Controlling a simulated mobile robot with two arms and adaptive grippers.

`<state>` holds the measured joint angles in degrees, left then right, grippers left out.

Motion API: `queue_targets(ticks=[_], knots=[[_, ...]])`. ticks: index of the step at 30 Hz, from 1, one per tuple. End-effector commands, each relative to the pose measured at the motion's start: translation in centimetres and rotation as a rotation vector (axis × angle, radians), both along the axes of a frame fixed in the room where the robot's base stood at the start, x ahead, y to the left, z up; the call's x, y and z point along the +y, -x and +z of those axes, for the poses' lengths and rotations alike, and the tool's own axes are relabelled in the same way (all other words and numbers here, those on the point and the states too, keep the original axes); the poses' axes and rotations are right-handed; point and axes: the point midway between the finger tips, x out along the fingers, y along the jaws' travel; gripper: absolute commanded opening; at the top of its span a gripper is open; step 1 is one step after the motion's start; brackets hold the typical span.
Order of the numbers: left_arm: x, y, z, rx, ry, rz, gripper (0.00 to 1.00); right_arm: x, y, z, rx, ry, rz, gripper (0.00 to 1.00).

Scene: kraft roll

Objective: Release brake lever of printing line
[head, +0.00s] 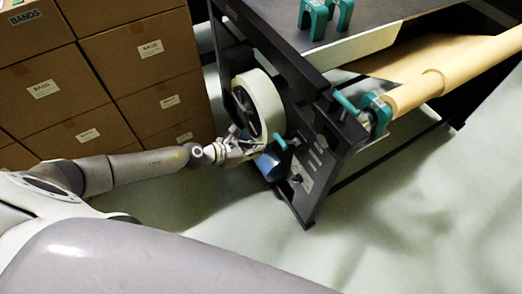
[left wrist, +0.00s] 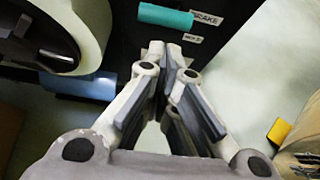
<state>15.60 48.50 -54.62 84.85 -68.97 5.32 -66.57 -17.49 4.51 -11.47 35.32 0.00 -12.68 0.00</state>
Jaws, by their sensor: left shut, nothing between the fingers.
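The brake lever's teal handle (left wrist: 165,16) shows at the top of the left wrist view, beside a white BRAKE label (left wrist: 204,20) on a black panel. What looks like the same teal handle (head: 279,141) is on the black machine frame in the head view. My left gripper (left wrist: 164,52) is shut and empty, its fingertips just below the handle in the wrist view, with a visible gap. In the head view my left gripper (head: 240,148) is at the frame's left side, beside the white roll. My right gripper is out of view.
A white roll (head: 266,104) and a blue cylinder (head: 268,166) sit close to my left gripper. A kraft roll (head: 440,82) with a teal clamp (head: 376,112) extends right. Stacked cartons (head: 150,50) stand behind my left arm. The floor at right is mostly clear.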

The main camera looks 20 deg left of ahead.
Motion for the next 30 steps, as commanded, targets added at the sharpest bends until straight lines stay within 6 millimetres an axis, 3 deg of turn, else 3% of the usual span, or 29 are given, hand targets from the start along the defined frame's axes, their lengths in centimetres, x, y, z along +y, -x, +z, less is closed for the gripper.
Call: queue_targets(ticks=[1,3,9,30], knots=[[0.4,0.3,1.4,-0.001,-0.003,-0.002,0.00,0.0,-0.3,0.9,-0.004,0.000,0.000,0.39],[0.6,0.7,2.4,0.000,-0.003,-0.002,0.00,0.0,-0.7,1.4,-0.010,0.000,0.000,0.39],[1.1,1.4,3.8,0.001,-0.001,-0.001,0.00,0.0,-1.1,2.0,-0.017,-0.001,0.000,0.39],[1.2,1.3,3.4,0.020,0.025,0.031,0.00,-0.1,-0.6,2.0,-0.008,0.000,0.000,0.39]])
